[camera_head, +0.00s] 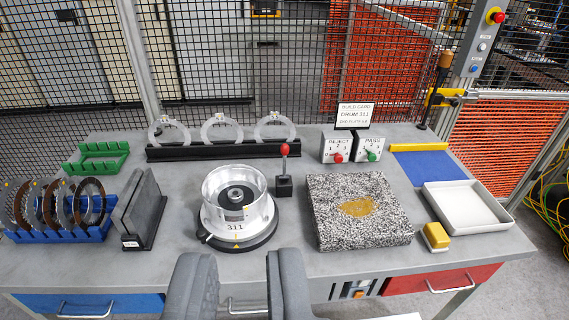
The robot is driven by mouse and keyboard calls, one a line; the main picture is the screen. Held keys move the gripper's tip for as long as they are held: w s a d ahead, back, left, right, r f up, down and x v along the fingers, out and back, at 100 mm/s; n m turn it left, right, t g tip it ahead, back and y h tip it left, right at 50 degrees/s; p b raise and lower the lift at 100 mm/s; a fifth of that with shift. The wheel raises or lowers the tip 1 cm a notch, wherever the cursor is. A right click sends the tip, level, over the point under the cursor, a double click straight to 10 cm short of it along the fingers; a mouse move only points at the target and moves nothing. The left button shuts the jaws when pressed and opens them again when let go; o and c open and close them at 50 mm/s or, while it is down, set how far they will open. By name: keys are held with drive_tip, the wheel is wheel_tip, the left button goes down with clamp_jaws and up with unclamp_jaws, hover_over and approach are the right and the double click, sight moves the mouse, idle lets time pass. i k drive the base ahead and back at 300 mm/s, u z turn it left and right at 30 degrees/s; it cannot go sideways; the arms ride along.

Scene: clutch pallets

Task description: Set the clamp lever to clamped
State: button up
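The clamp lever (284,163) has a red ball knob on a thin dark stem and stands about upright on a small black block (284,187). It is just right of the silver drum (236,212), which is marked 311 and sits on a round black base (239,242). A dark hub shows inside the drum. My gripper (240,256) is at the bottom of the view, its two grey fingers apart with nothing between them. It is on the near side of the drum, clear of the lever. No marking for the lever's positions can be read.
A speckled stone slab (360,235) lies right of the lever. A black rack (215,150) with clear rings stands behind the drum; a dark upright holder (140,215) stands left. REJECT (337,146) and PASS (369,145) boxes stand at the back.

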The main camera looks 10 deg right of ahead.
sight(284, 148)
drive_tip(key=z, duration=0.45)
drive_tip(key=i, duration=1.25)
drive_tip(key=u, duration=0.45)
